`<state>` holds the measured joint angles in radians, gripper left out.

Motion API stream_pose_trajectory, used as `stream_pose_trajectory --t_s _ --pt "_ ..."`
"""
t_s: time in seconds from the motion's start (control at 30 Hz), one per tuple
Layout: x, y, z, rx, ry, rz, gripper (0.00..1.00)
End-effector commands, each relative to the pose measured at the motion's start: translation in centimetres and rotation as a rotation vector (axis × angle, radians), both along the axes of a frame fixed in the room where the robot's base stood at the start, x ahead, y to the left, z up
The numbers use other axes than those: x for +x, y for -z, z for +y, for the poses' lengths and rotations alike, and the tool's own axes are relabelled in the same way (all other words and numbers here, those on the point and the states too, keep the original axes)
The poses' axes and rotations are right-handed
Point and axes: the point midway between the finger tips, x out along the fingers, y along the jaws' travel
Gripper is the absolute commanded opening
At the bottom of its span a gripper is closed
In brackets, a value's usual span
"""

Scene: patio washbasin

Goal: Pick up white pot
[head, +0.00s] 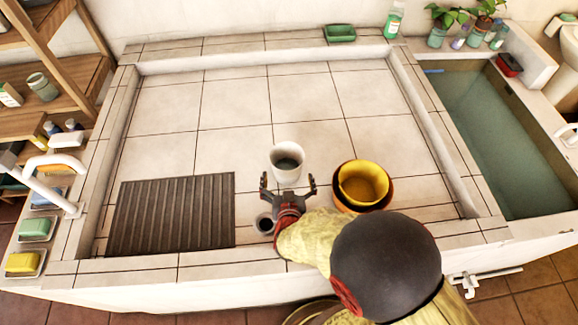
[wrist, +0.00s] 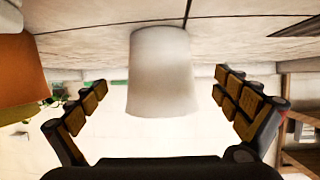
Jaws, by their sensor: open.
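The white pot (head: 286,168) stands upright on the tiled basin floor near the middle in the head view. Its inside looks dark grey-green. My gripper (head: 288,184) is open just on the near side of the pot, with a finger to either side. In the wrist view the pot (wrist: 162,72) shows upside down between the two open fingers (wrist: 165,105), with gaps on both sides. I cannot tell how far the fingertips reach along the pot.
A yellow pot (head: 363,183) sits in a brown pot right of my gripper. A dark ribbed mat (head: 172,215) lies at left. The tiles behind the white pot are clear. A water-filled trough (head: 490,130) lies at right.

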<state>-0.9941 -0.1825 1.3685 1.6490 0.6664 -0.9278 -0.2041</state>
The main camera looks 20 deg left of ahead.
Motion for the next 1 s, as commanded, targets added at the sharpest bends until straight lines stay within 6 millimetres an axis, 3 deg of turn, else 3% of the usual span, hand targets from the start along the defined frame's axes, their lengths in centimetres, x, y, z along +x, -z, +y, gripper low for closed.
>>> stream_pose_trajectory --t_s 0.5,0.77,1.0 --pt "5.0 2.5 2.4 0.0 -0.001 0.002 1.0" --pt "5.3 2.4 2.5 0.001 -0.001 0.002 1.0" --pt "5.3 2.4 2.5 0.001 -0.001 0.002 0.88"
